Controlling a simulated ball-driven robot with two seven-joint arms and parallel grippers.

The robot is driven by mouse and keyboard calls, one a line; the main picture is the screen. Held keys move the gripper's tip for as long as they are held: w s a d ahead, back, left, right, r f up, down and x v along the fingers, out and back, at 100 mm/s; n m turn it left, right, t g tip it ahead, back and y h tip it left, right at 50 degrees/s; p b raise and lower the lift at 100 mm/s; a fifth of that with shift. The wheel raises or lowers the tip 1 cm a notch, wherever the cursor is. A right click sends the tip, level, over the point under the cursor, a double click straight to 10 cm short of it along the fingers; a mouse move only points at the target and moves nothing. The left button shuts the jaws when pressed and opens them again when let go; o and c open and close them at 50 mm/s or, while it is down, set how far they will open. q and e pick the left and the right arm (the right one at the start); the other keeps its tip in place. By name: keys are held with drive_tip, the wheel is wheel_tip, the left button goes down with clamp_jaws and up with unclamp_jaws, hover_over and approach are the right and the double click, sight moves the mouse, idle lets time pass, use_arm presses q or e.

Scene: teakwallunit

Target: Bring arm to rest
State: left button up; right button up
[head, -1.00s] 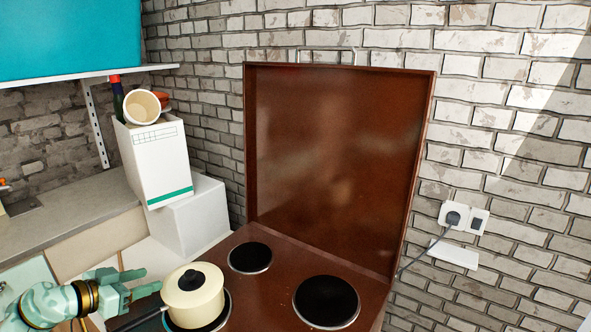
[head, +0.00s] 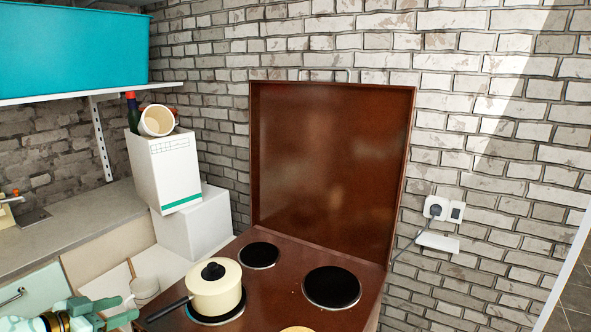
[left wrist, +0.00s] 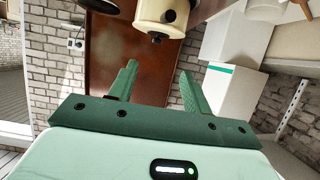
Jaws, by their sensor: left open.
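My left gripper (head: 112,310) is at the lower left of the head view, left of the stove and beside the handle of a cream pot. In the left wrist view its two green fingers (left wrist: 160,88) are apart with nothing between them. The cream pot (head: 214,293) with a black lid knob and dark handle stands on the front left burner; it also shows in the left wrist view (left wrist: 160,12), beyond the fingers and apart from them. My right gripper is not in view.
The brown stove (head: 275,292) has an upright lid (head: 330,170) and bare black burners (head: 331,287). White boxes (head: 165,170) are stacked left of it. A counter (head: 80,228) and a shelf with a turquoise bin (head: 75,45) are at left. A socket (head: 436,208) is on the brick wall.

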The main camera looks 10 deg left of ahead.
use_arm(q)
drive_tip(key=s+a+f+m+t+y, duration=0.1)
drive_tip(key=a+f+y, duration=0.15)
drive_tip(key=f, duration=0.45)
drive_tip(key=s+a+f+m+t+y, duration=0.1)
drive_tip(key=a+f+m+y, duration=0.15)
drive_tip(key=f, duration=0.45)
drive_tip(key=s+d+f+n+g+y, duration=0.1)
drive_tip(key=s+f+g, duration=0.2)
drive_tip(key=s+f, duration=0.5)
drive_tip(key=s+d+f+n+g+y, duration=0.1)
drive_tip(key=s+f+g, duration=0.15)
drive_tip(key=f, duration=0.85)
drive_tip(key=s+d+f+g, duration=0.3)
drive_tip(key=s+d+f, duration=0.2)
drive_tip(key=s+f, duration=0.25)
drive_tip(key=s+d+f+g, duration=0.2)
drive_tip(key=s+d+f, duration=0.4)
drive_tip(key=s, duration=0.3)
drive_tip(key=s+d+f+n+g+h, duration=0.1)
drive_tip(key=s+d+f+g+h, duration=0.2)
drive_tip(key=s+d, duration=0.8)
drive_tip(key=d+f, duration=0.1)
drive_tip(key=d, duration=0.3)
drive_tip(key=shift+s+f+g, duration=0.15)
drive_tip(key=shift+s+g, duration=0.2)
